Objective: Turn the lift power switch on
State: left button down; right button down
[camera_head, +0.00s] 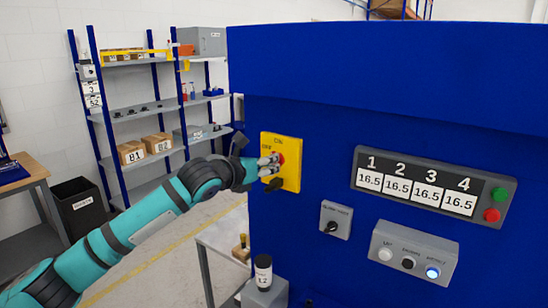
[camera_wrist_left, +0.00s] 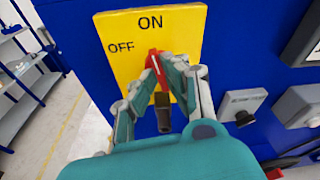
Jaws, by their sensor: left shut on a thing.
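The lift power switch is a yellow plate (camera_head: 292,180) on the blue machine front, marked ON at the top and OFF at the upper left. The plate fills the upper middle of the left wrist view (camera_wrist_left: 185,30). Its red knob (camera_wrist_left: 153,60) has a white line and looks tilted between the two marks; the exact setting is hard to tell. My left gripper (camera_head: 276,163) is at the plate, and in the left wrist view its fingers (camera_wrist_left: 160,66) are shut on the red knob. A dark part (camera_wrist_left: 163,110) hangs below the knob. My right gripper is not in view.
Right of the switch are a grey box with a black knob (camera_head: 335,220), a panel with several 16.5 displays (camera_head: 432,184), and a grey button box (camera_head: 414,252). A small table (camera_head: 220,240) stands below left. Shelves (camera_head: 150,110) stand behind.

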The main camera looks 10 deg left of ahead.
pick_arm(q)
jog(key=shift+f+m+y+p, duration=0.15)
jog(key=shift+m+y+p, duration=0.15)
jog(key=shift+m+p, duration=0.75)
jog(key=c, duration=0.6)
grip_release()
jog(key=shift+c, duration=0.2)
jog(key=shift+s, duration=0.1)
jog(key=f+p+v, duration=0.1)
jog(key=v, duration=0.6)
jog(key=shift+f, duration=0.15)
